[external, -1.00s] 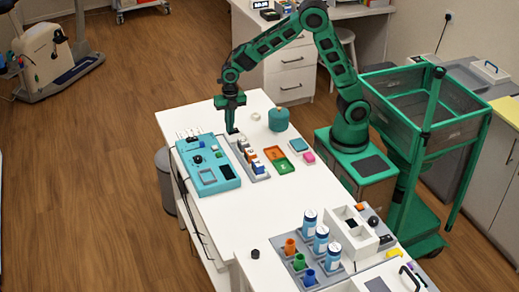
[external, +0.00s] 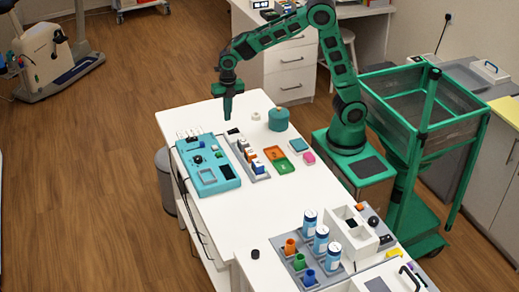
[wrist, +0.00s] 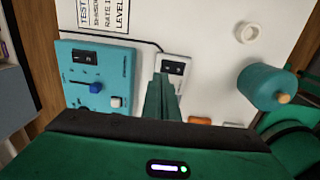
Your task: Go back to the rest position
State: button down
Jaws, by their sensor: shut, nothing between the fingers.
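My gripper (external: 227,116) is green and points down above the far part of the white table (external: 245,215). Its fingers are together with nothing between them, and it is raised clear of the table. In the wrist view my gripper (wrist: 163,80) shows in front of a white unit with a black rocker switch (wrist: 173,68). The switch also shows in the external view (external: 233,131), at the far end of a row of small blocks. The lower part of that row is hidden behind my fingers in the wrist view.
A teal control panel (external: 208,180) lies left of the row. A teal round container (external: 279,119) and a white ring (external: 255,116) stand to the right. Orange and green trays (external: 284,166) lie nearby. Blue-and-white bottles (external: 321,239) stand at the near end. The middle of the table is bare.

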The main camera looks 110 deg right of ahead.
notch_tip(320, 180, up, 8)
jog(key=w, duration=0.1)
jog(key=shift+f, duration=0.1)
